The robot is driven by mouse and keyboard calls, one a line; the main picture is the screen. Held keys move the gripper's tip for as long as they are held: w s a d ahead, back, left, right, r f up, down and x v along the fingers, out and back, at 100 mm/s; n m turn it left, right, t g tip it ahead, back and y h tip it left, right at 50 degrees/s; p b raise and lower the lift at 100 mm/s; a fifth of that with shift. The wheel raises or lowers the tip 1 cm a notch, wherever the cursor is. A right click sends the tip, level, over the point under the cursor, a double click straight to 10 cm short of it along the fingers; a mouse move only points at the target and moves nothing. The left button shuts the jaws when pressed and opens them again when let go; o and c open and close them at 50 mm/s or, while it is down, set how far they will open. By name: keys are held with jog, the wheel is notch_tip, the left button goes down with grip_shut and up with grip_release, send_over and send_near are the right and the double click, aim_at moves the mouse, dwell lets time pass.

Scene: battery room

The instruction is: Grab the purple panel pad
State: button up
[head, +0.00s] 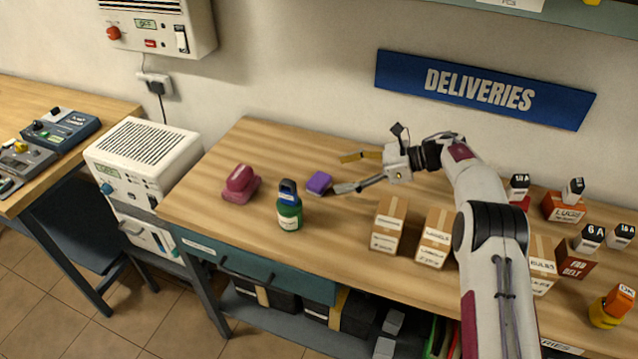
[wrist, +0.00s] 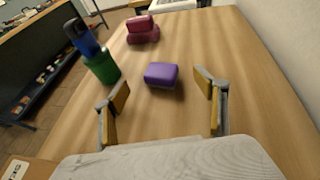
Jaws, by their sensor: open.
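The purple panel pad (head: 319,183) is a small purple block lying on the wooden table, left of my gripper in the head view. My gripper (head: 347,172) is open and empty, its two fingers spread and pointing toward the pad. In the wrist view the pad (wrist: 161,75) lies ahead of the fingertips, between their lines and nearer the middle. My gripper (wrist: 162,92) does not enclose the pad there, and nothing hides it.
A green bottle with a blue top (head: 289,208) stands close to the pad's left. A dark red block on a base (head: 240,184) lies further left. Cardboard boxes (head: 389,225) stand toward the front right. The table behind the pad is clear up to the wall.

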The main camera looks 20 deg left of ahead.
aim_at(321, 179)
jog(key=shift+a, duration=0.15)
jog(key=shift+x, duration=1.2)
jog(key=shift+f, duration=0.15)
jog(key=shift+f+x, duration=0.1)
jog(key=shift+x, duration=1.15)
jog(key=shift+f+x, duration=0.15)
jog(key=shift+x, duration=1.15)
jog(key=c, duration=1.2)
